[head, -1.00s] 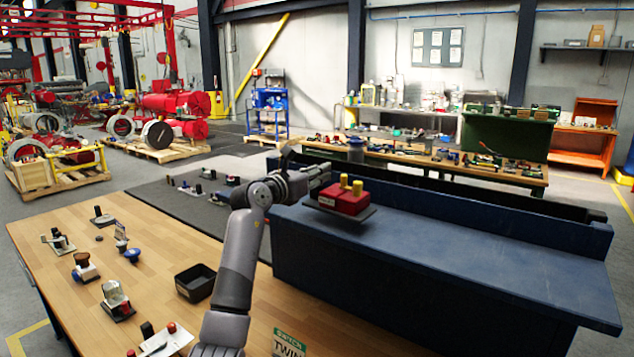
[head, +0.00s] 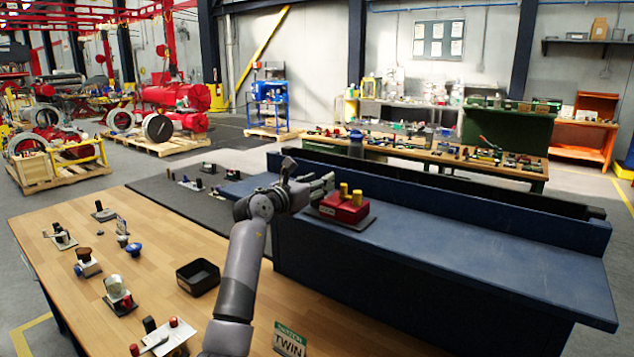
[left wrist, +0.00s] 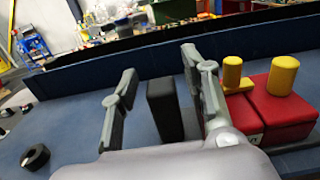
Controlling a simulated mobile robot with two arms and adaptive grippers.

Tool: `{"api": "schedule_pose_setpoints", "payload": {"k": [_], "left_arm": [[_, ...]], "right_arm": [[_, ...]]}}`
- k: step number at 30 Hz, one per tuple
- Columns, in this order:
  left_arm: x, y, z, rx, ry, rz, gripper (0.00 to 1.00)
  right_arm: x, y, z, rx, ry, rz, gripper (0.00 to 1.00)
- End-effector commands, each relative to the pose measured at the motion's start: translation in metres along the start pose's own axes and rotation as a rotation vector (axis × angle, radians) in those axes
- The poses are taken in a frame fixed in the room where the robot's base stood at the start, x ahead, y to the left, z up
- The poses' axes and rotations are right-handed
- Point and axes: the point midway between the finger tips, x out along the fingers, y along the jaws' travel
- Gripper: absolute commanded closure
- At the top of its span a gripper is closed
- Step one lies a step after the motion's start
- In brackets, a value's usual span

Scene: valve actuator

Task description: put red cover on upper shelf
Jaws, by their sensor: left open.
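The red cover (head: 343,206) is a red block with two yellow knobs on a dark plate. It rests on the blue upper shelf (head: 450,245), near its left end. In the left wrist view the red cover (left wrist: 280,105) is at the right, partly behind a finger. My left gripper (head: 322,184) is just left of the cover, at the shelf's left end. In the wrist view its fingers (left wrist: 160,70) are spread, with an upright black block (left wrist: 163,110) between them, apparently the cover's handle. I see no finger pressed against it. My right gripper is not in view.
A wooden bench (head: 155,235) with small parts and a black open bin (head: 198,277) lies left of the shelf. A dark raised wall (head: 480,200) runs along the shelf's back. The shelf's right part is clear.

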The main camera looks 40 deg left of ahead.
Motion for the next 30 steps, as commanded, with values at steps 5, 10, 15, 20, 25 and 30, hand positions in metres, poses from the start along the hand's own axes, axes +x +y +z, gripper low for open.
{"api": "schedule_pose_setpoints", "payload": {"k": [5,10,15,20,25,30], "left_arm": [[-0.008,0.001,-0.002,0.003,-0.001,0.001,0.58],[-0.035,0.001,-0.005,0.007,-0.001,0.002,0.58],[-0.073,0.001,-0.005,0.006,-0.001,0.002,0.58],[-0.102,0.001,-0.004,0.004,-0.001,0.002,0.58],[-0.117,0.0,-0.001,0.001,-0.001,0.0,0.58],[-0.121,0.0,0.0,0.0,0.0,0.0,0.58]], "right_arm": [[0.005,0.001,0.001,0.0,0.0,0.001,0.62],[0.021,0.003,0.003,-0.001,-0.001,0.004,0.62],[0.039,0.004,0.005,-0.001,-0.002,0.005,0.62],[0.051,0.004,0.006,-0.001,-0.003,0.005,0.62],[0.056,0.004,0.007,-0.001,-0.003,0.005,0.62],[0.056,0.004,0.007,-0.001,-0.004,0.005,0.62]]}}
